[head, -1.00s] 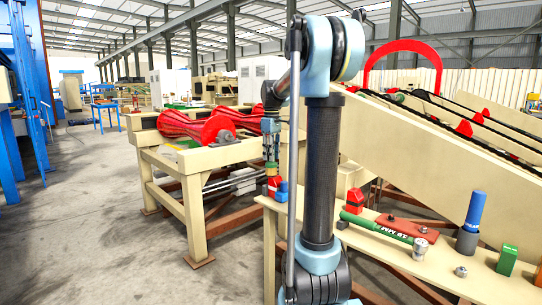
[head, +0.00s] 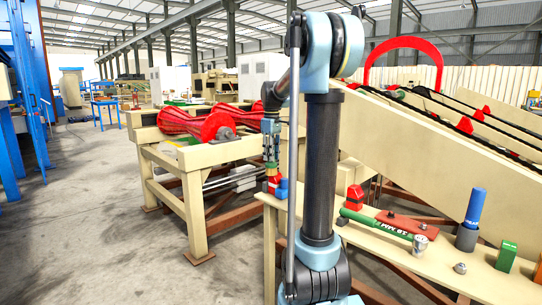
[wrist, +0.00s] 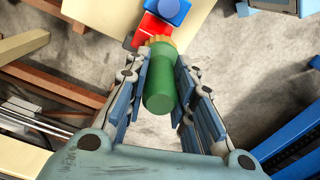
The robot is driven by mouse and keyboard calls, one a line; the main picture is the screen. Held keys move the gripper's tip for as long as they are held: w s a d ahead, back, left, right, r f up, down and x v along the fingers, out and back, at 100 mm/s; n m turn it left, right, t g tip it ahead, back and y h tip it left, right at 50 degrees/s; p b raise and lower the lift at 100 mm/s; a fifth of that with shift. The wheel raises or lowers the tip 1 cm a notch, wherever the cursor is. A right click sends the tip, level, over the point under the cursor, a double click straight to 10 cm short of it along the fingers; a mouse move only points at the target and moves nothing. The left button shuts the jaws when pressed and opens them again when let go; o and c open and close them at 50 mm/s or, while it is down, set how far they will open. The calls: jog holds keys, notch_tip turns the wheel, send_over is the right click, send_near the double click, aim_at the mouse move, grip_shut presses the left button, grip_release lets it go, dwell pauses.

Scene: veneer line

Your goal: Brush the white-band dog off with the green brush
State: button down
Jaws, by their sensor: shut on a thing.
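My gripper (wrist: 160,92) is shut on the green brush (wrist: 160,80), whose tan bristles point away from the palm. In the head view my gripper (head: 271,148) hangs upright over the near table's left end. A red dog (wrist: 150,30) stands there directly below the bristles; it also shows in the head view (head: 273,185). The bristles overlap its edge in the wrist view; I cannot tell whether they touch. Another red dog (head: 354,197) stands farther right on the table.
The blue piece (wrist: 174,9) is close beside the dog under the brush. A roller stand (head: 195,205) is behind left.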

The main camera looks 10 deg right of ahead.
jog(key=shift+d, duration=0.1)
jog(key=shift+w+d, duration=0.6)
jog(key=shift+d, duration=0.2)
jog(key=shift+w+d, duration=0.55)
jog(key=shift+d, duration=0.2)
jog(key=shift+s+a, duration=0.1)
jog(key=shift+a, duration=0.05)
jog(key=shift+s+a+f, duration=0.1)
jog(key=shift+s+a, duration=0.5)
jog(key=shift+a, duration=0.2)
jog(key=shift+s+a, duration=0.55)
jog(key=shift+a, duration=0.2)
jog(key=shift+w+r, duration=0.1)
jog(key=shift+r, duration=2.95)
jog(key=shift+r, duration=0.15)
